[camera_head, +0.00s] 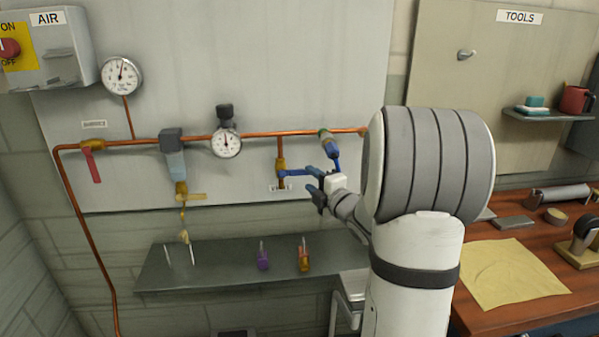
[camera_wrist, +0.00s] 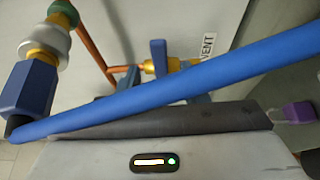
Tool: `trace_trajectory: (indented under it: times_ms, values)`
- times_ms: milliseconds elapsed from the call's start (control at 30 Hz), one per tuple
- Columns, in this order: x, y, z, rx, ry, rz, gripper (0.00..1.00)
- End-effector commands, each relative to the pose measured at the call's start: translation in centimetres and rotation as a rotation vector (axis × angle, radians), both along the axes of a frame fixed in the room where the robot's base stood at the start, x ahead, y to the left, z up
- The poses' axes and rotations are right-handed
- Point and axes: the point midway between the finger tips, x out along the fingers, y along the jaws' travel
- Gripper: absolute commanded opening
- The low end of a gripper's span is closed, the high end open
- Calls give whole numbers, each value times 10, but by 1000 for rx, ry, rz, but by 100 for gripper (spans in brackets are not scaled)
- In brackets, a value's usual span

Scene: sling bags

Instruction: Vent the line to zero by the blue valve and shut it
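The vent valve (camera_head: 281,168) hangs on a short branch below the copper pipe. Its blue lever (camera_head: 297,173) lies sideways, across the branch. In the wrist view, the blue lever (camera_wrist: 158,56) stands beside the brass body, near the VENT label (camera_wrist: 208,47). My gripper (camera_head: 316,186) is just right of the lever, with its fingers apart and apparently nothing between them. Whether a finger touches the lever is unclear. The round wall gauge (camera_head: 122,76) and the regulator gauge (camera_head: 226,142) face me; their needles are too small to read exactly.
A coupling (camera_head: 325,136) at the pipe's right carries a blue hose (camera_wrist: 190,83), which crosses close before the wrist camera. A red-handled valve (camera_head: 91,162) and a filter (camera_head: 173,155) are left.

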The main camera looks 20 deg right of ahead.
Motion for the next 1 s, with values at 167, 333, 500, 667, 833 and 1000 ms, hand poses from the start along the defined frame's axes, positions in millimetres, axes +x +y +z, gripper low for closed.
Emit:
trace_trajectory:
  times_ms: [167, 333, 500, 667, 833, 1000]
  values:
    - [25, -1, 2, 1, 0, -8, 40]
    - [50, -2, 2, 2, 0, -16, 40]
    - [65, -2, 1, 2, 1, -19, 40]
    - [69, -2, 1, 2, 1, -21, 40]
    - [69, -2, 1, 2, 1, -22, 39]
    - [69, -2, 1, 2, 1, -22, 25]
